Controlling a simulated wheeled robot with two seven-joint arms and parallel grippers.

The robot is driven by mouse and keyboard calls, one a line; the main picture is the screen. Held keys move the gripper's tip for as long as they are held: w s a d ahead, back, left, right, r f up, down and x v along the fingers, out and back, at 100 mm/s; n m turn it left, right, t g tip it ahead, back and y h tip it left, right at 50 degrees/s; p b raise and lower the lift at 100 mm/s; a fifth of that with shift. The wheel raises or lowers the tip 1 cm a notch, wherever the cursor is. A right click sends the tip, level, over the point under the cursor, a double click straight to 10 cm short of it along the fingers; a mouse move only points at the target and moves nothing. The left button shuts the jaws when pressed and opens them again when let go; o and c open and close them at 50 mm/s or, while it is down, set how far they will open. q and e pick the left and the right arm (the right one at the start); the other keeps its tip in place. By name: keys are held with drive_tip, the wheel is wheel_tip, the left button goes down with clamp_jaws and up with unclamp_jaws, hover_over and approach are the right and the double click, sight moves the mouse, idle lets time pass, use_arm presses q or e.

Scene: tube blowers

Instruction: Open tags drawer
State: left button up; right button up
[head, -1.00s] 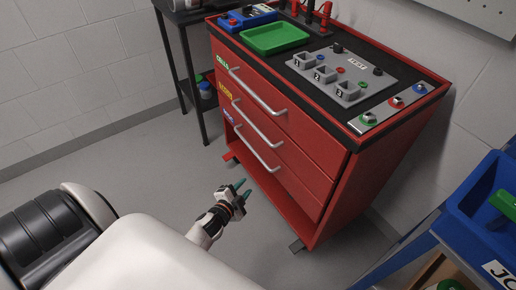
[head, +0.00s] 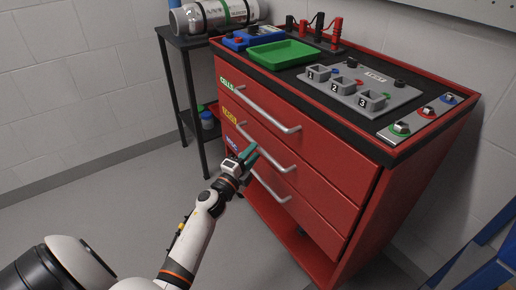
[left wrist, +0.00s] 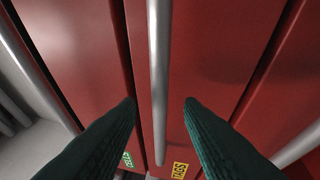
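The tags drawer (head: 310,180) is the middle drawer of the red cabinet, with a yellow label and a metal bar handle (head: 290,168). It looks shut. In the left wrist view its handle (left wrist: 159,60) runs down the middle, with the yellow TAGS label (left wrist: 180,170) beside its lower end. My left gripper (head: 250,154) is in front of the drawers. Its dark green fingers (left wrist: 160,104) are open, one on each side of the handle in the picture. I see no contact, and how far the handle is from the fingertips is unclear. My right gripper is out of view.
The top drawer (head: 300,135) has a green label, and its handle (left wrist: 32,65) is left in the wrist view. A bottom drawer sits below. A green tray (head: 284,54) and numbered holders stand on top. A black side table (head: 190,38) is left; floor is clear there.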

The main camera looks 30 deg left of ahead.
use_arm(q)
drive_tip(key=shift+w+r, duration=0.15)
drive_tip(key=shift+w, duration=0.8)
drive_tip(key=shift+w+r, duration=0.15)
drive_tip(key=shift+w, duration=0.75)
clamp_jaws()
